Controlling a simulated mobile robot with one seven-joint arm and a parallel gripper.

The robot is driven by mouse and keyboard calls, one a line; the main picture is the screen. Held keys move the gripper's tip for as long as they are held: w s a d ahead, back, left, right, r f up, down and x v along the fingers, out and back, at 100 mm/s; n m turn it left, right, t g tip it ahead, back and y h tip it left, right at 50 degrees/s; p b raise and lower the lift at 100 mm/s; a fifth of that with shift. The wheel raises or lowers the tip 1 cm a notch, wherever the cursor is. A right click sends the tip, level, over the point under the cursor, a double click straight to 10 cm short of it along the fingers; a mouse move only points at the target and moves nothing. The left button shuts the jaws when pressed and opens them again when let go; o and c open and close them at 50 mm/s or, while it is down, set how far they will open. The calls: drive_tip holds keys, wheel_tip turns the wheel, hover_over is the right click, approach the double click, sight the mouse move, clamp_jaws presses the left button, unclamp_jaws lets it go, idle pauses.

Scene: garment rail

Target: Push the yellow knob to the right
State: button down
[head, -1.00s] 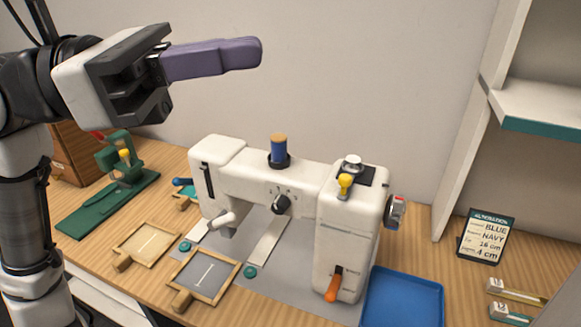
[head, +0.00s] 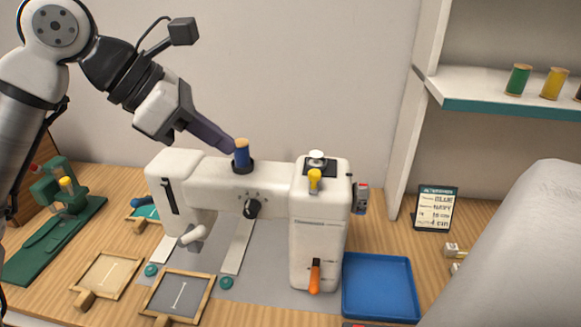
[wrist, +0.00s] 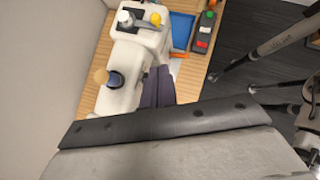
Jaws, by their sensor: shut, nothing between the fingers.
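The yellow knob (head: 314,181) stands on top of the right column of the white sewing machine (head: 318,235), just in front of a silver dial on a dark plate (head: 318,165). In the wrist view the knob (wrist: 155,19) shows near the top, beside the pale dial (wrist: 125,18). My gripper (head: 233,149) has its purple fingers together with nothing between them. In the head view its tips overlap the left side of the blue thread spool (head: 242,155), left of the knob and apart from it. Whether the tips touch the spool cannot be told.
A blue tray (head: 380,287) lies right of the machine, with an orange lever (head: 314,276) on the machine's front. A shelf (head: 500,108) with spools is at upper right. Framed boards (head: 176,299) and a green device (head: 55,222) lie at left. A grey shape covers the lower right.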

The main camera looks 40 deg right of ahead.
drive_tip(key=p, duration=0.2)
approach(311, 183)
wheel_tip(311, 183, down, 3)
drive_tip(key=shift+s+d+f+p, duration=0.1)
drive_tip(key=shift+s+d+p, duration=0.2)
drive_tip(key=shift+d, duration=0.2)
drive_tip(key=shift+s+d+f+p, duration=0.1)
drive_tip(key=shift+s+d+p, duration=0.15)
drive_tip(key=shift+d, duration=0.3)
drive_tip(key=shift+s+d+f+p, duration=0.1)
drive_tip(key=shift+s+d+p, duration=0.1)
drive_tip(key=shift+d+p, duration=0.25)
